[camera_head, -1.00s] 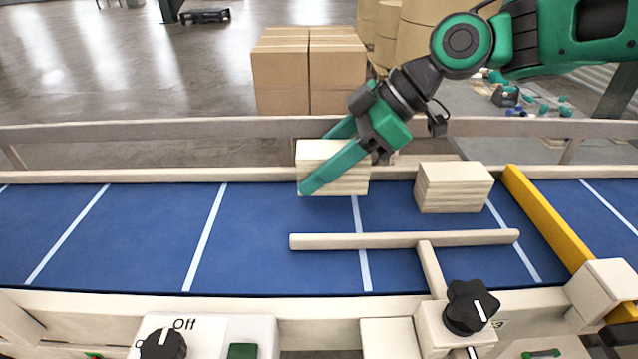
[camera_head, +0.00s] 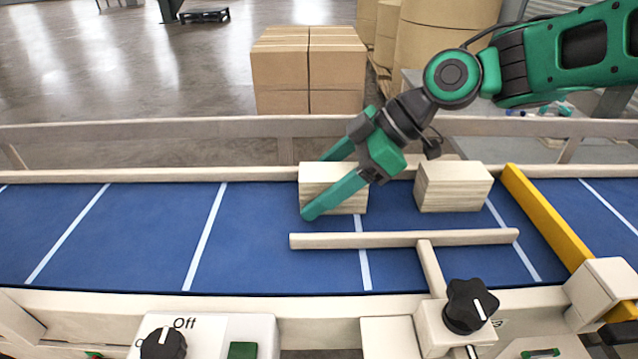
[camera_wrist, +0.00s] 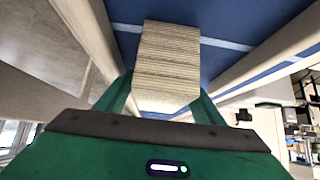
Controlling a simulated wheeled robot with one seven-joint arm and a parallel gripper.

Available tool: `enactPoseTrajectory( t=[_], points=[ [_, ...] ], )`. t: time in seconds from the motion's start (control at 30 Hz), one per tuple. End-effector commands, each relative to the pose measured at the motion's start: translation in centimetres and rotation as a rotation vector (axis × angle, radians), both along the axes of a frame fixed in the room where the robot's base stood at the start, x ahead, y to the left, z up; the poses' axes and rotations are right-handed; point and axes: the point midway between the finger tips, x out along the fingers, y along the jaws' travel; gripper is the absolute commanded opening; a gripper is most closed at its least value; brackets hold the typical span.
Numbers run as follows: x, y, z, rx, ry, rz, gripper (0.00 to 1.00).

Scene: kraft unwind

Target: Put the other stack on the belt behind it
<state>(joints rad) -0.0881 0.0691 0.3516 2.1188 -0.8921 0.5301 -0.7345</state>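One layered cream stack (camera_head: 318,178) is between the fingers of my gripper (camera_head: 318,187), at the far side of the blue belt (camera_head: 150,240). In the wrist view the stack (camera_wrist: 168,62) fills the space between the two green fingers (camera_wrist: 160,98). The stack sits level and low, and it looks to be on or just above the belt surface; I cannot tell which. The other cream stack (camera_head: 453,187) rests on the belt to the right, apart from my gripper.
A wooden T-shaped guide bar (camera_head: 400,240) lies across the belt in front of both stacks. A yellow bar (camera_head: 545,217) crosses the belt at the right. A side rail (camera_head: 120,176) runs along the far edge. The belt's left part is clear. Cardboard boxes (camera_head: 308,75) stand beyond.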

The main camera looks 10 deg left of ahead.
Motion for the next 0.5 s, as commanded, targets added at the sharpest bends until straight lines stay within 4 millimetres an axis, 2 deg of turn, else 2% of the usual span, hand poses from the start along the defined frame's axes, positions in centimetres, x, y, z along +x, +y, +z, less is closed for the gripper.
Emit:
enactPoseTrajectory(
  t=[0.27, 0.5],
  points=[
    [0.1, -0.2, 0.5, 0.0, -0.001, 0.001, 0.62],
    [0.8, -2.9, 3.3, 0.001, -0.003, -0.001, 0.62]
  ],
)
